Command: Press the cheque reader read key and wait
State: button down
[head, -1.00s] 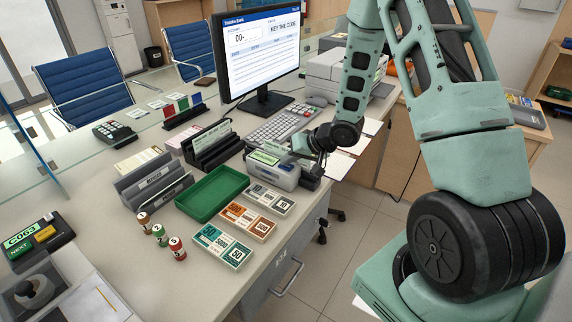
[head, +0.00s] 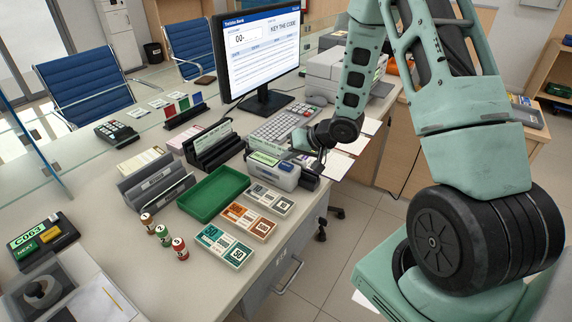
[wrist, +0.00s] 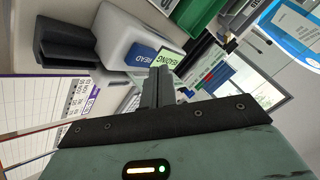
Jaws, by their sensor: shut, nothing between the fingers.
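The cheque reader (head: 272,178) is a pale grey box on the counter, just beyond the green tray. Its small green display (head: 263,158) is lit; in the wrist view the display (wrist: 168,57) appears to read "READING". The blue read key, marked READ (wrist: 141,54), is beside the display, and in the head view the key (head: 285,166) shows as a small blue patch. My gripper (wrist: 158,78) is shut and empty, its fingertips close to the key and display. I cannot tell whether they touch. In the head view my gripper (head: 304,160) is small and partly hidden by the wrist.
A green tray (head: 191,212), banknote bundles (head: 248,222), and black file holder (head: 211,156) crowd the near side. A keyboard (head: 272,128) and monitor (head: 262,60) stand behind. Coin rolls (head: 163,236) stand at the front. Floor is open to the right of the counter.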

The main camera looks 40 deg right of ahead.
aim_at(290, 166)
jog(key=shift+r+p, duration=2.6)
jog(key=shift+p, duration=0.05)
jog(key=shift+f, duration=0.1)
jog(key=s+a+r+n+g+h, duration=0.1)
jog(key=s+a+r+n+g, duration=0.15)
jog(key=a+r, duration=0.4)
jog(key=s+a+r+n+g+h, duration=0.1)
jog(key=s+a+r+n, duration=0.2)
jog(key=a, duration=0.7)
jog(key=s+a+r+n+g, duration=0.1)
jog(key=s+a+r+n, duration=0.1)
jog(key=s, duration=0.6)
jog(key=s+a+r+n+g+h, duration=0.1)
jog(key=s+a+r+n+g, duration=0.1)
jog(key=s+a, duration=0.3)
jog(key=s+a+r+n+g, duration=0.1)
jog(key=s+a+r+n, duration=0.1)
jog(key=s, duration=0.9)
jog(key=shift+a+g, duration=0.35)
jog(key=shift+a, duration=0.3)
